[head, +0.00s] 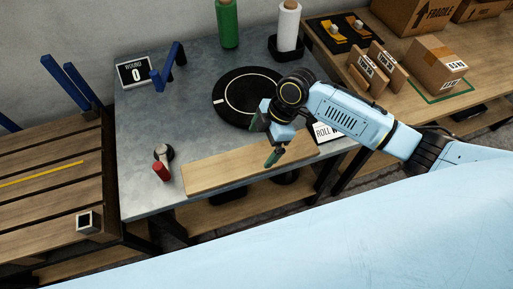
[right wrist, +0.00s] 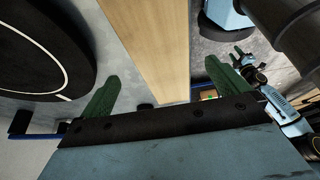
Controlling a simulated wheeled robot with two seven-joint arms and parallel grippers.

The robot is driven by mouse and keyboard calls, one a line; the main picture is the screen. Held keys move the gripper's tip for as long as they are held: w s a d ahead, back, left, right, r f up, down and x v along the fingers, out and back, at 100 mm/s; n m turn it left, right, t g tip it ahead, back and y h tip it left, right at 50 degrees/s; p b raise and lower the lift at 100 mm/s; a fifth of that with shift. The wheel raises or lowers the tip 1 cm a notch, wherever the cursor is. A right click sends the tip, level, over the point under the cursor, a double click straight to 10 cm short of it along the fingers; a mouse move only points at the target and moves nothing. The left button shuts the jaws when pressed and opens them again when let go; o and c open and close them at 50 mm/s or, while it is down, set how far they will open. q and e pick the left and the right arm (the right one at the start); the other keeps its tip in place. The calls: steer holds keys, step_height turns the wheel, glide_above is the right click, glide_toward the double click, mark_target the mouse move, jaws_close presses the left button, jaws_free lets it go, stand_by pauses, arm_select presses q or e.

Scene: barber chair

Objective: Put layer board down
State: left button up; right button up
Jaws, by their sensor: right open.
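The layer board (head: 225,170) is a long pale wooden plank. It lies along the front edge of the grey metal table (head: 140,120). My right gripper (head: 273,142) is over the right part of the board, with its green fingers apart. In the right wrist view the board (right wrist: 152,45) runs up between the open fingers of the gripper (right wrist: 160,88) with gaps on both sides. No contact shows. My left gripper is not in the head view; light-blue arm parts and a green finger-like piece (right wrist: 243,62) at right of the right wrist view may be its arm.
A round black turntable (head: 232,98) lies behind the board. A red-handled tool (head: 161,170) stands close to its left end. A "ROLL" card (head: 325,132) is at the right. Green (head: 227,22) and white (head: 288,27) rolls stand at the back. Pallets (head: 45,170) are left; boxes (head: 437,62) right.

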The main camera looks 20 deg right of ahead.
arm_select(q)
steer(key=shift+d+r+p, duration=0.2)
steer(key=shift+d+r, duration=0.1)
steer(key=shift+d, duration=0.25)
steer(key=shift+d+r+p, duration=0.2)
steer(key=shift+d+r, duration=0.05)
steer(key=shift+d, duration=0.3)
arm_select(e)
steer(key=v, duration=0.6)
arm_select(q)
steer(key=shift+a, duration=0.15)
